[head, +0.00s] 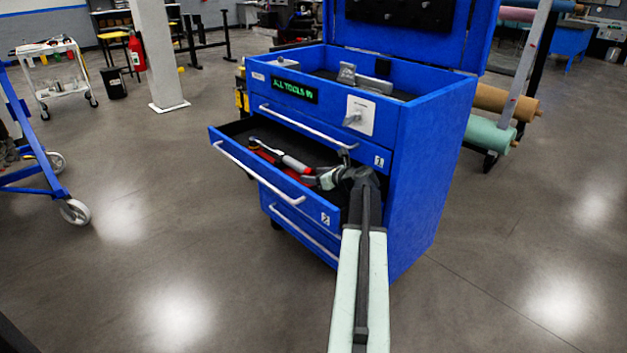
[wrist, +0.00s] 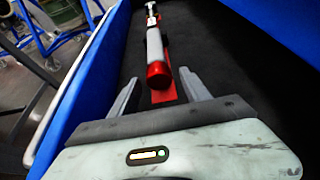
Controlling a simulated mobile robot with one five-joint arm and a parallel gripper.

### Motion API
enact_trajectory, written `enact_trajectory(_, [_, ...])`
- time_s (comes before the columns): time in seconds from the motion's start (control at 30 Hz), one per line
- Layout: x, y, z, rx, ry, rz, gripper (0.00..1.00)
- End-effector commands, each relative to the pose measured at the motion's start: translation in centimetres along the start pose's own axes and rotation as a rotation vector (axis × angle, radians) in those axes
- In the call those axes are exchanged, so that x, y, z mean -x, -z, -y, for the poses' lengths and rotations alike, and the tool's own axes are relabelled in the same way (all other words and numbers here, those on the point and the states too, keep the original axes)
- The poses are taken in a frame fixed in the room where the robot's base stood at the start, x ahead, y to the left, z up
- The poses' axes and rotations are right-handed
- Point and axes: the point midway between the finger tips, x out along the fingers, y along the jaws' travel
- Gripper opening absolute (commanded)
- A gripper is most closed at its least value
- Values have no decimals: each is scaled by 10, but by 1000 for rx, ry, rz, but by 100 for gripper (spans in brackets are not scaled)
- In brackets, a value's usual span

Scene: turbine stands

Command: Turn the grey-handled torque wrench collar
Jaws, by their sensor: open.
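The torque wrench (head: 289,161) lies in the open drawer (head: 236,132) of the blue tool cabinet, with a grey handle and red parts. In the wrist view the wrench (wrist: 155,50) points away from me, its red end nearest. A red strip (wrist: 166,92) lies under it. My gripper (head: 317,179) is inside the drawer at the red end of the wrench. In the wrist view my gripper (wrist: 158,92) is open, one finger on each side of the red end, with gaps and no visible contact. The collar is hard to tell apart from the other red parts.
The blue cabinet (head: 415,170) stands around the drawer, with a lit sign (head: 294,90) and a white switch plate (head: 361,115) above. The drawer's blue front wall (wrist: 85,85) is close on the left in the wrist view. The dark drawer floor (wrist: 235,65) is clear on the right.

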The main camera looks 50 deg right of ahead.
Motion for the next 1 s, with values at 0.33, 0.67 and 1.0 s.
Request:
enact_trajectory(0.33, [0, -1, -1, 1, -1, 0, 5])
enact_trajectory(0.67, [0, 0, -2, 36, 13, 0, 0])
enact_trajectory(1.0, [0, 1, -4, 232, 94, 1, 0])
